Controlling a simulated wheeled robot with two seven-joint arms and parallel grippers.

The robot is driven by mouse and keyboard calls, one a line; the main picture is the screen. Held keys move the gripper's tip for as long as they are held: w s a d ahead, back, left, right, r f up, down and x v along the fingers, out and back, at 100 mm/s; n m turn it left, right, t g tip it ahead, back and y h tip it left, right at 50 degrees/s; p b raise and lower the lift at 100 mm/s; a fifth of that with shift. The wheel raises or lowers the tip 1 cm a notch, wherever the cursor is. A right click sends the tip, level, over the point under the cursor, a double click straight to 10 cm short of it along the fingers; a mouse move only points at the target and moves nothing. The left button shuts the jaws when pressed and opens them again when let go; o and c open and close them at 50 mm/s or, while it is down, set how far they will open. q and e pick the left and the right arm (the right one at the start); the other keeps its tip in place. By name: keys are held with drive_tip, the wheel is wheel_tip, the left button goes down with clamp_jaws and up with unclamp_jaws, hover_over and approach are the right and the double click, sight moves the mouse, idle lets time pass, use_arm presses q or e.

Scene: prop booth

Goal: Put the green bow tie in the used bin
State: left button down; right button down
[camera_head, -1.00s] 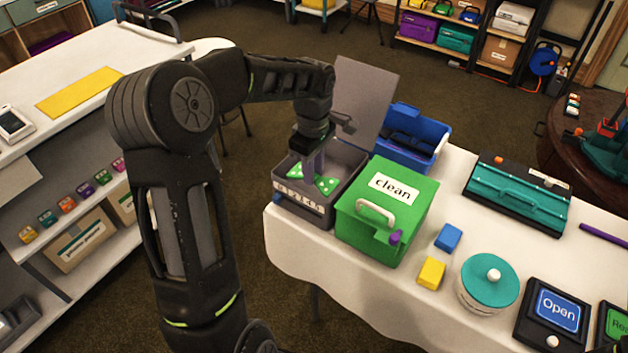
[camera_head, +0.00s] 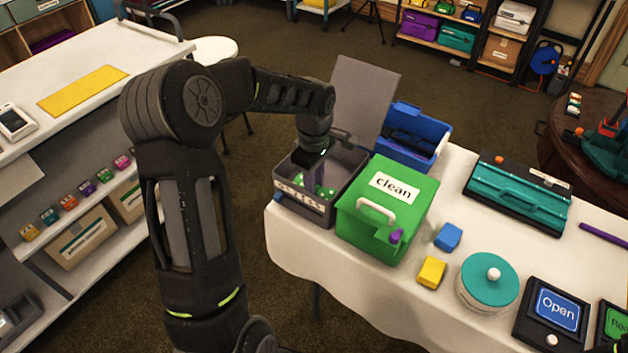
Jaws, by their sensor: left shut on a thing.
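The green bow tie with pale spots (camera_head: 326,191) is inside the open grey bin (camera_head: 303,207) at the table's left end. The bin's lid (camera_head: 362,98) stands raised at its back, and the label on its front is too blurred to read. My left gripper (camera_head: 316,180) reaches down into this bin from above and is shut on the bow tie. The bin's front wall and the gripper hide part of the tie. My right gripper does not show.
A closed green box labelled "clean" (camera_head: 385,215) stands right beside the grey bin. A blue open bin (camera_head: 414,138) is behind it. Blue (camera_head: 448,237) and yellow (camera_head: 431,272) blocks, a teal-lidded pot (camera_head: 488,283) and an "Open" button panel (camera_head: 554,316) lie to the right.

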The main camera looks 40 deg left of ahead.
use_arm(q)
drive_tip(key=shift+f+b, duration=0.5)
drive_tip(key=shift+f, duration=0.1)
drive_tip(key=c, duration=1.5)
unclamp_jaws()
drive_tip(key=shift+r+p, duration=0.55)
wheel_tip(320, 180, up, 12)
drive_tip(key=shift+r, duration=0.1)
